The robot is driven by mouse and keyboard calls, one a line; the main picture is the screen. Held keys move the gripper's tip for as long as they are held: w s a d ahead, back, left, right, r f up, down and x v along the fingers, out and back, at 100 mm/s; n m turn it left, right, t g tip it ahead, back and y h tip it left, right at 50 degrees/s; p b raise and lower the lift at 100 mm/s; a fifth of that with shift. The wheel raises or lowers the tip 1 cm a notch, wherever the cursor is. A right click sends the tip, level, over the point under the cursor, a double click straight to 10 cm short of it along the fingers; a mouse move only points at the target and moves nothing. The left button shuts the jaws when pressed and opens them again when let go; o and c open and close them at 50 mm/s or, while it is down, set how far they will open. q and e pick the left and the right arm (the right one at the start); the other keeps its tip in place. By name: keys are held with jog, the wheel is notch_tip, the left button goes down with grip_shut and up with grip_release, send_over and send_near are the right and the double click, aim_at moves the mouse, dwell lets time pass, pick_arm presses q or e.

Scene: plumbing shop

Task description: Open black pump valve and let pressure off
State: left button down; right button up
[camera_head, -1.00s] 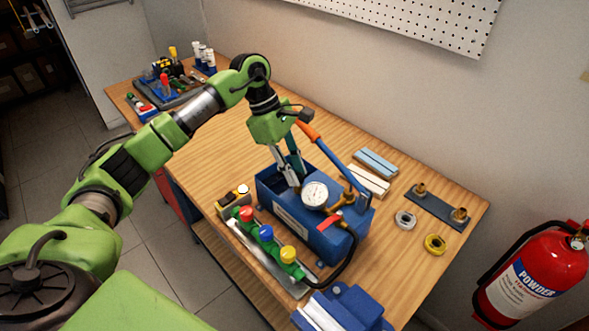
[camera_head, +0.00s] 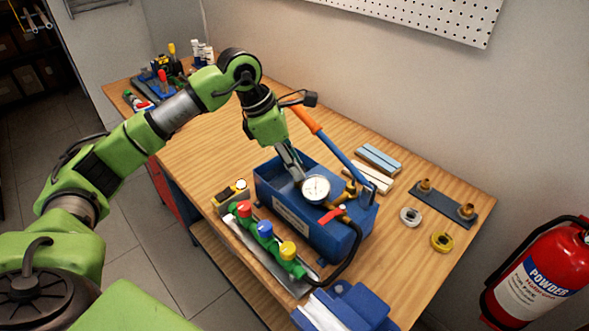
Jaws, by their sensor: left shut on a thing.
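The blue test pump (camera_head: 325,238) stands on the wooden bench. Its round white gauge (camera_head: 315,188) faces me, and brass fittings sit to its right. My left gripper (camera_head: 298,179) reaches down into the pump from above, with its fingertips just left of and partly behind the gauge. Its fingers are closed together on something at the gauge, in the place of the black pump valve. The valve itself is hidden by the fingers and gauge. The pump's lever with an orange grip (camera_head: 304,119) slants up behind my gripper. My right gripper is out of view.
A manifold with red, blue and yellow knobs (camera_head: 265,236) lies in front of the pump. A yellow device (camera_head: 231,198) is to the left. A black hose (camera_head: 345,262) curves down at the front. A brass-fitting plate (camera_head: 444,203) and rings lie right. The bench's left middle is clear.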

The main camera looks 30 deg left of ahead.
pick_arm(q)
jog(key=n+y+b, duration=0.1)
jog(key=n, duration=0.1)
jog(key=n+t+b, duration=0.1)
jog(key=n+b, duration=0.1)
jog(key=n, duration=0.1)
jog(key=shift+s+d+y, duration=0.1)
jog(key=shift+d+y, duration=0.1)
jog(key=shift+y, duration=0.2)
jog(key=shift+n+t+y+b, duration=0.4)
jog(key=shift+n+y+b, duration=0.35)
jog(key=shift+n, duration=1.35)
jog(key=c, duration=1.8)
grip_release()
jog(key=shift+s+r, duration=0.1)
jog(key=shift+v, duration=3.95)
